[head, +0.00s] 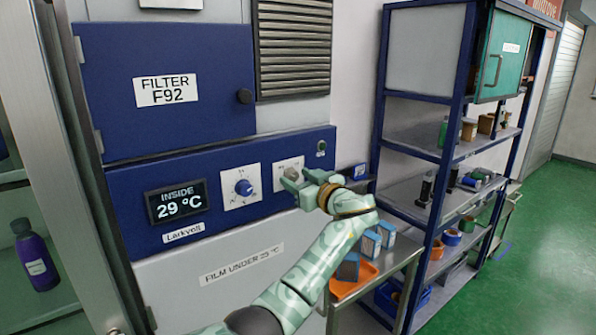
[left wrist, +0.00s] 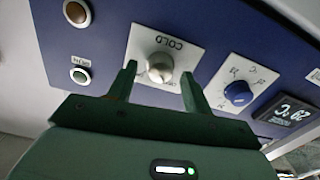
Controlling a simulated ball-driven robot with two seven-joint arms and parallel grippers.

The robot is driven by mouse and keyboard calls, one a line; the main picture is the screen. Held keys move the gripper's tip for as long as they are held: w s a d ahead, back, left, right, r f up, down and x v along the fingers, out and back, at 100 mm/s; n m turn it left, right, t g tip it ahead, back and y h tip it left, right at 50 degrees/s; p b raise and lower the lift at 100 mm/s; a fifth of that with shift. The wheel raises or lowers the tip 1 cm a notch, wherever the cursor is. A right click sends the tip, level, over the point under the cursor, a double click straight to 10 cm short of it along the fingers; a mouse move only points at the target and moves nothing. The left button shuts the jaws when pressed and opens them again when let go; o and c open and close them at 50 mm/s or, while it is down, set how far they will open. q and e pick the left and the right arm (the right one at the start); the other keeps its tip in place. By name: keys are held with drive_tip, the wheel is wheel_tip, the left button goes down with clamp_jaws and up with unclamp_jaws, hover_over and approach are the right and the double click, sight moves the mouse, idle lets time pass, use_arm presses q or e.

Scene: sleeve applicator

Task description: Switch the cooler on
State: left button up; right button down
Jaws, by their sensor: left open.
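The cooler's blue control panel (head: 222,160) has a display (head: 177,202) reading INSIDE 29 °C. Right of it is a blue knob (head: 243,187) on a white plate. Further right is a second white plate (head: 283,168), partly behind my left gripper (head: 306,182). In the left wrist view this plate reads COLD, upside down, and carries a pale grey knob (left wrist: 160,67). My left gripper (left wrist: 159,72) is open, its fingertips on either side of that knob. I cannot tell whether they touch it. My right gripper is not in view.
A dark blue FILTER F92 door (head: 165,90) is above the panel. A trolley with an orange tray (head: 350,282) and a shelf rack (head: 440,135) stand to the right.

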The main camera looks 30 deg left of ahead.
use_arm(q)
drive_tip(key=shift+w+a, duration=0.1)
drive_tip(key=shift+a, duration=0.1)
drive_tip(key=c, duration=1)
